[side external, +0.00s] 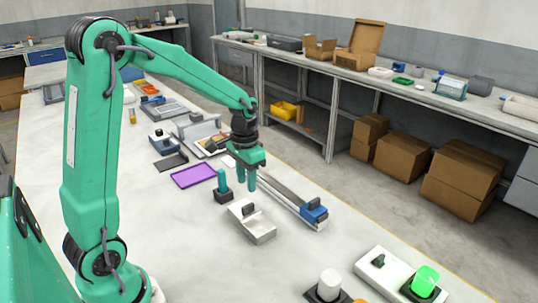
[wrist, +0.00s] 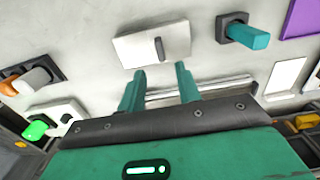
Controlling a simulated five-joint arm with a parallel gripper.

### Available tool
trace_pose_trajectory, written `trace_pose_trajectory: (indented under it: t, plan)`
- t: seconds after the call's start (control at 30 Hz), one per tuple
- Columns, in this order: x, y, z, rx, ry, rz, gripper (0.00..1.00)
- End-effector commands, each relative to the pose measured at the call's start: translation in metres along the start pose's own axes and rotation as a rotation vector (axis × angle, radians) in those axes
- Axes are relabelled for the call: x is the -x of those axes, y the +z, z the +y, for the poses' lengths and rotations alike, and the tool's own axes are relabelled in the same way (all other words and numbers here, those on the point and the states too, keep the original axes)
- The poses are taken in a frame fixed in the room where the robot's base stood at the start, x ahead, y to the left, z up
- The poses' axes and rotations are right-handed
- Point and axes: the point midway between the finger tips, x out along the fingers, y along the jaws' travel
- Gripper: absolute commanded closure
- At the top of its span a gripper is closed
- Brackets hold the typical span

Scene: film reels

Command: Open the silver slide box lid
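The silver slide box (side external: 262,233) sits on the white table in front of my gripper, with a small dark handle (side external: 249,209) on its flat top. The lid looks closed; the seam is too small to make out. In the wrist view the box (wrist: 130,46) and its upright dark handle (wrist: 159,48) lie just beyond my fingertips. My gripper (side external: 245,180) points down above the table, behind the box and apart from it. In the wrist view my gripper (wrist: 160,72) has its two teal fingers apart with nothing between them.
A teal peg in a black base (side external: 222,187) stands left of the box. A rail with a blue block (side external: 314,212) runs close on its right. A purple mat (side external: 193,175) lies behind left. A green button (side external: 426,279) and white knob (side external: 329,281) stand front right.

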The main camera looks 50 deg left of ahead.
Motion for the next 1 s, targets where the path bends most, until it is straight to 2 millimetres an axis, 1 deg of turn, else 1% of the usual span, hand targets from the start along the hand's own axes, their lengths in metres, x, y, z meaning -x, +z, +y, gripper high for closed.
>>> trace_pose_trajectory:
  t: [0.17, 0.37, 0.8, 1.0]
  plan:
    - [-0.001, 0.0, 0.0, 0.0, 0.0, 0.0, 0.66]
    - [-0.01, 0.0, 0.0, 0.0, 0.0, -0.001, 0.66]
    - [-0.061, 0.0, 0.0, 0.0, 0.0, -0.002, 0.66]
    - [-0.075, 0.0, 0.0, 0.0, 0.0, 0.0, 0.66]
